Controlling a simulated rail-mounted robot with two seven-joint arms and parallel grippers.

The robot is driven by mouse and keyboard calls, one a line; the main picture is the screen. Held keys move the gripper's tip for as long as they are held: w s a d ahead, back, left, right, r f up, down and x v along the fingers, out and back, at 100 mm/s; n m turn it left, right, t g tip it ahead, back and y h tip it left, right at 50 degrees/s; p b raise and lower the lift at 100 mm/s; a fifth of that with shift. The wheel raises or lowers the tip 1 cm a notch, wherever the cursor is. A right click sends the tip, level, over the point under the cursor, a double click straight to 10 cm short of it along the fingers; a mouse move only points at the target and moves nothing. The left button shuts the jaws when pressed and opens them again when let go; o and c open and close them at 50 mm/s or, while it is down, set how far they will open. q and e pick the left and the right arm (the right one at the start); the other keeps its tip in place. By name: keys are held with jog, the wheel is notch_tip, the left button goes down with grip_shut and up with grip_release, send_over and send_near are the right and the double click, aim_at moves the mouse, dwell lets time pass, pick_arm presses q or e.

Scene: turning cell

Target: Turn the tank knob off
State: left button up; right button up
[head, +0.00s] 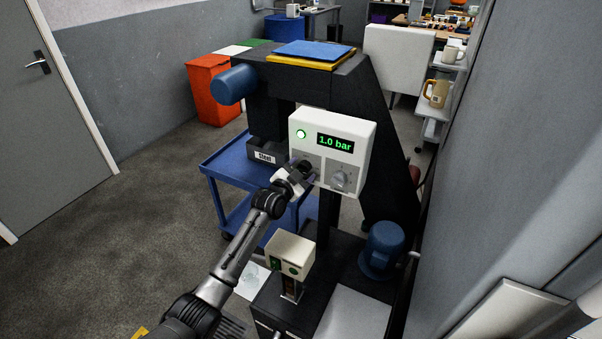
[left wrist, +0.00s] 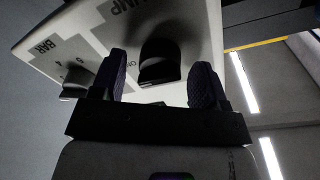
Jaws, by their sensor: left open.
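A white control box (head: 359,131) shows a lit green lamp (head: 301,134) and a display (head: 336,143) reading 1.0 bar. My left gripper (head: 304,169) is at the lower left of its face and hides the left knob in the head view. In the left wrist view, its two dark fingers stand open on either side of a black knob (left wrist: 160,62). The partly hidden lettering there seems to end in "UMP", with "ON" beside the knob. I cannot tell whether the fingers touch it. A second knob (head: 341,180), marked BAR in the wrist view (left wrist: 76,80), is to the right. My right gripper is not in view.
A blue cart (head: 230,162) with a dark bin labelled Steel (head: 264,157) stands behind my left arm. A smaller switch box (head: 290,255) and a blue motor (head: 384,248) sit below the control box. The floor at left is clear.

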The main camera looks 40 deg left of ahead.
pick_arm(q)
jog(key=shift+c, duration=0.2)
jog(key=c, duration=0.9)
jog(key=shift+o, duration=0.2)
jog(key=shift+r+n+p, duration=0.15)
jog(key=shift+n+p, duration=1.05)
jog(key=shift+n, duration=0.4)
jog(key=n+p, duration=0.1)
jog(key=n, duration=0.1)
jog(key=shift+n, duration=0.4)
jog(key=n+p, duration=0.1)
jog(key=n, duration=0.1)
jog(key=shift+n+t, duration=0.3)
jog(key=shift+n, duration=0.1)
jog(key=n, duration=0.2)
jog(key=n+p, duration=0.1)
jog(key=shift+f+n+y, duration=0.2)
jog(key=shift+n+y, duration=0.2)
jog(key=n, duration=0.4)
jog(key=shift+f+n+y, duration=0.1)
jog(key=shift+n+y, duration=0.2)
jog(key=shift+n, duration=0.1)
jog(key=shift+n+p, duration=0.3)
jog(key=shift+n, duration=0.6)
